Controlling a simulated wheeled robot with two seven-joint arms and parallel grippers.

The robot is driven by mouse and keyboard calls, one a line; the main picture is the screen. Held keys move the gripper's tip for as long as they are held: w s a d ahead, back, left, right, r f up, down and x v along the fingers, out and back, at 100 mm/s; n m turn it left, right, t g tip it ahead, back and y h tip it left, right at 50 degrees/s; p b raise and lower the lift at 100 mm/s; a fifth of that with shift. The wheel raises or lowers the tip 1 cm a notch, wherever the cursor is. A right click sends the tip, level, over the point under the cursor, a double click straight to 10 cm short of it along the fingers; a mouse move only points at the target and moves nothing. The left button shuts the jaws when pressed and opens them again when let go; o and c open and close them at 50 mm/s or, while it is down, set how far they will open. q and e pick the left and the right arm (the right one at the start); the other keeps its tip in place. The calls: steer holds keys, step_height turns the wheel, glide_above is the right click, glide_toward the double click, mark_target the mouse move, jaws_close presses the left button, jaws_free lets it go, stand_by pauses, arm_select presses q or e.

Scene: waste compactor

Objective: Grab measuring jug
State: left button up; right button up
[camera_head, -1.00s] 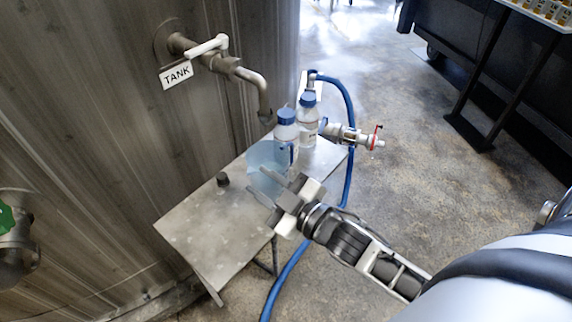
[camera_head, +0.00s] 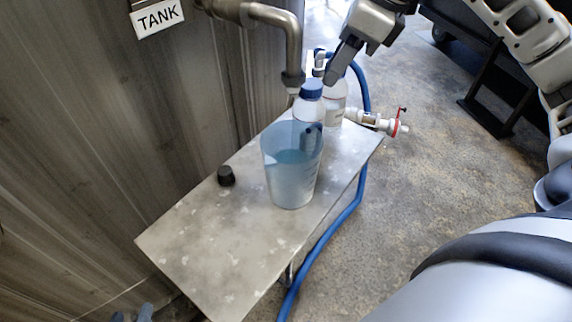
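The measuring jug (camera_head: 292,182) is a clear blue-tinted tapered vessel with bluish liquid inside. It stands upright on the metal table (camera_head: 200,250), its darker handle at the back right. My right gripper (camera_head: 338,64) is beyond and above the jug, near the bottle tops, apart from the jug. It is seen side-on, so its finger gap is hidden. Two small bluish-grey tips (camera_head: 133,314) show at the bottom left edge; they may be my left gripper, but too little shows to be sure. No gripper touches the jug.
Two white bottles with blue caps (camera_head: 311,90) stand close behind the jug. A dark knob (camera_head: 226,176) sits left of it. The tank's tap pipe (camera_head: 293,45) hangs behind. A blue hose (camera_head: 340,215) runs along the table's right side. The front of the table is clear.

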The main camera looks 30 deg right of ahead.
glide_above(300, 124)
steer(key=s+d, duration=0.1)
steer(key=s, duration=0.1)
step_height(300, 124, down, 9)
steer(key=shift+r+b, duration=0.2)
steer(key=shift+b, duration=0.1)
steer(key=shift+d+x, duration=0.15)
steer(key=shift+x, duration=1.3)
steer(key=shift+d+x, duration=0.2)
steer(key=shift+x, duration=1.25)
steer(key=shift+w, duration=0.15)
jaws_close()
steer(key=shift+w+r, duration=0.1)
steer(key=shift+r, duration=0.05)
